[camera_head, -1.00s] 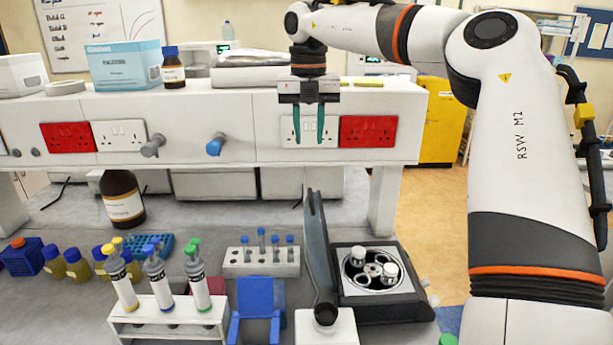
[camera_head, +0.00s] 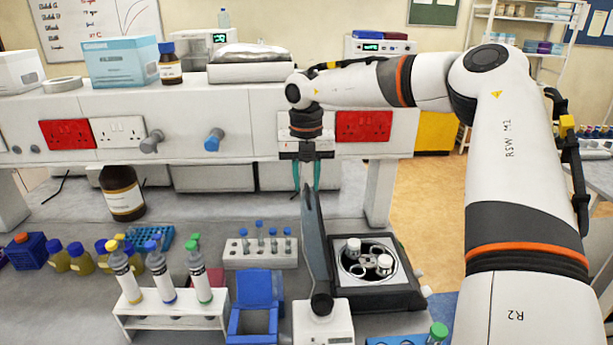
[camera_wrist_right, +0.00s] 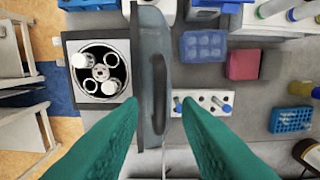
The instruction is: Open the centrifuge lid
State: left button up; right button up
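The centrifuge (camera_head: 408,295) is a dark square box on the bench, also at the upper left of the right wrist view (camera_wrist_right: 72,48). Its round rotor chamber is uncovered, with two white-capped tubes (camera_head: 385,264) in the rotor. Its dark grey lid (camera_head: 313,240) stands nearly upright along the box's left side in the head view. In the right wrist view the lid (camera_wrist_right: 150,40) shows nearly edge-on. My right gripper (camera_head: 306,188) is open and empty, pointing down at the lid's upper end. In its wrist view the teal fingertips (camera_wrist_right: 158,103) are apart. Any contact is unclear. My left gripper is not visible.
Left of the lid are a white rack of small tubes (camera_head: 261,254), a blue box (camera_head: 255,292) and a rack of large capped tubes (camera_head: 172,310). A shelf with sockets (camera_head: 240,125) runs behind. A white device (camera_head: 323,326) stands in front of the lid.

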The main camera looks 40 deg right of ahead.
grip_shut()
jog(key=shift+s+d+r+b, duration=0.1)
jog(key=shift+s+d+b, duration=0.2)
jog(key=shift+d+b, duration=0.15)
jog(key=s+d, duration=0.1)
jog(key=s+d+t+y+b, duration=0.1)
jog(key=d, duration=0.1)
jog(key=shift+s+r+y, duration=0.25)
jog(key=shift+r+y, duration=0.05)
jog(key=shift+r, duration=0.1)
jog(key=shift+a, duration=0.1)
grip_release()
